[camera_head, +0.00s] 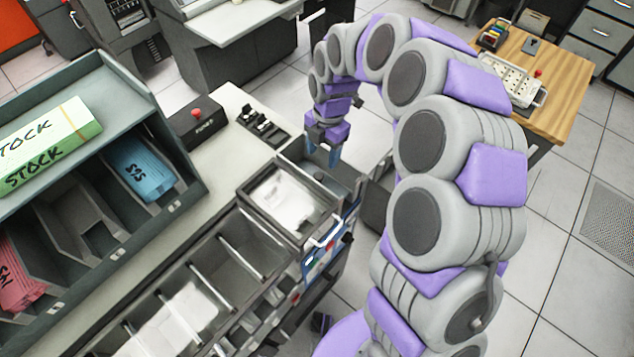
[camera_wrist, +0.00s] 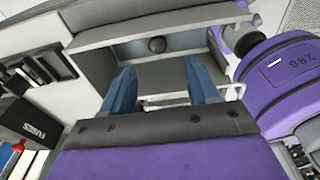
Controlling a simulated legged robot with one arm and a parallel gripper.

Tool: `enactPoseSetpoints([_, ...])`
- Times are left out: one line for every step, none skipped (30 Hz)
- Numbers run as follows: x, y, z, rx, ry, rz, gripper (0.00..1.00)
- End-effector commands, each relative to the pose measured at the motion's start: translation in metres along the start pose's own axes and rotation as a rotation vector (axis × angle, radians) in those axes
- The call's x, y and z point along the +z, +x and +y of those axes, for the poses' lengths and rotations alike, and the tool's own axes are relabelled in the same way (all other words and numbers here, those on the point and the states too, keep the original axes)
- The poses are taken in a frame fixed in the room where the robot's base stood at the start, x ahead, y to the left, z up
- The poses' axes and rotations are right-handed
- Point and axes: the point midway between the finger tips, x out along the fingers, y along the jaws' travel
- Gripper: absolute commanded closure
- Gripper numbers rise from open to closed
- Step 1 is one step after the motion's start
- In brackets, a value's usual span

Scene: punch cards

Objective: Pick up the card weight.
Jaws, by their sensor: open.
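My gripper (camera_head: 322,156) points down over the open bay (camera_head: 345,188) at the far end of the card machine. Its two blue fingers (camera_wrist: 159,72) are spread, with nothing seen between them. In the wrist view, a small dark round knob (camera_wrist: 157,44) shows inside the bay, beyond the fingertips and apart from them. It may belong to the card weight, but I cannot tell for sure. In the head view, the gripper and bay walls hide much of the bay's inside.
A tray with a white handle (camera_head: 325,243) adjoins the bay. Open card pockets (camera_head: 240,250) line the machine's near side. A small black box with a red button (camera_head: 197,114) stands left of the bay. A card rack (camera_head: 185,185) stands left, and a wooden table (camera_head: 570,85) back right.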

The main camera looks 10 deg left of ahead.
Motion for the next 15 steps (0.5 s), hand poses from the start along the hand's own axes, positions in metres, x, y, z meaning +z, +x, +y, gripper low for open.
enactPoseSetpoints([0.0, 0.011, 0.0, -0.002, 0.001, 0.001, 0.4])
enactPoseSetpoints([0.0, 0.016, 0.001, -0.001, 0.001, -0.001, 0.4])
enactPoseSetpoints([0.0, 0.022, 0.002, -0.001, 0.002, -0.002, 0.4])
enactPoseSetpoints([-0.001, 0.026, 0.003, -0.002, 0.002, -0.003, 0.4])
enactPoseSetpoints([-0.001, 0.029, 0.004, -0.002, 0.002, -0.003, 0.4])
enactPoseSetpoints([-0.002, 0.033, 0.005, -0.003, 0.002, -0.004, 0.4])
enactPoseSetpoints([-0.002, 0.035, 0.005, -0.003, 0.002, -0.005, 0.4])
enactPoseSetpoints([-0.002, 0.036, 0.006, -0.003, 0.002, -0.005, 0.4])
enactPoseSetpoints([-0.002, 0.038, 0.006, -0.002, 0.002, -0.006, 0.4])
enactPoseSetpoints([-0.002, 0.039, 0.006, -0.002, 0.002, -0.006, 0.4])
enactPoseSetpoints([-0.002, 0.04, 0.006, -0.002, 0.002, -0.006, 0.4])
enactPoseSetpoints([-0.002, 0.042, 0.007, -0.002, 0.002, -0.006, 0.4])
enactPoseSetpoints([-0.002, 0.043, 0.006, -0.002, 0.002, -0.006, 0.4])
enactPoseSetpoints([-0.002, 0.045, 0.006, -0.001, 0.002, -0.006, 0.4])
enactPoseSetpoints([-0.001, 0.05, 0.007, -0.001, 0.002, -0.005, 0.4])
